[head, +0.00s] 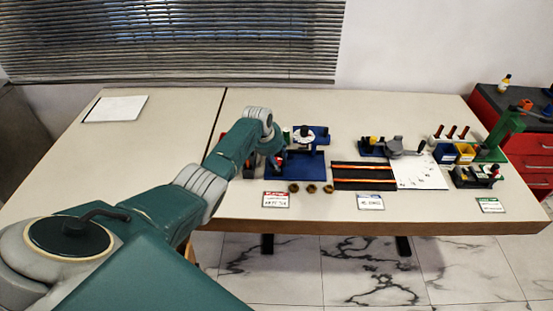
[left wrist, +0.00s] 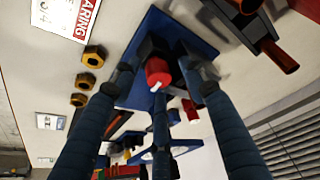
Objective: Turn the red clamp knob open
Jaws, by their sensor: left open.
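The red clamp knob (left wrist: 157,73) shows in the left wrist view, on a dark mount over a blue base plate (left wrist: 185,28). My left gripper (left wrist: 158,88) is open, with its dark blue fingers spread on both sides of the knob. I cannot tell whether any finger touches it. In the head view my left arm reaches down to the left end of the blue fixture (head: 308,172), and the gripper (head: 266,160) is partly hidden by the arm. My right gripper is in neither view.
Several brass nuts (head: 311,188) lie in front of the fixture, near a red-lettered card (head: 276,199). A black mat with orange strips (head: 363,182) and a white sheet (head: 419,173) lie to the right. The table's left half is mostly clear.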

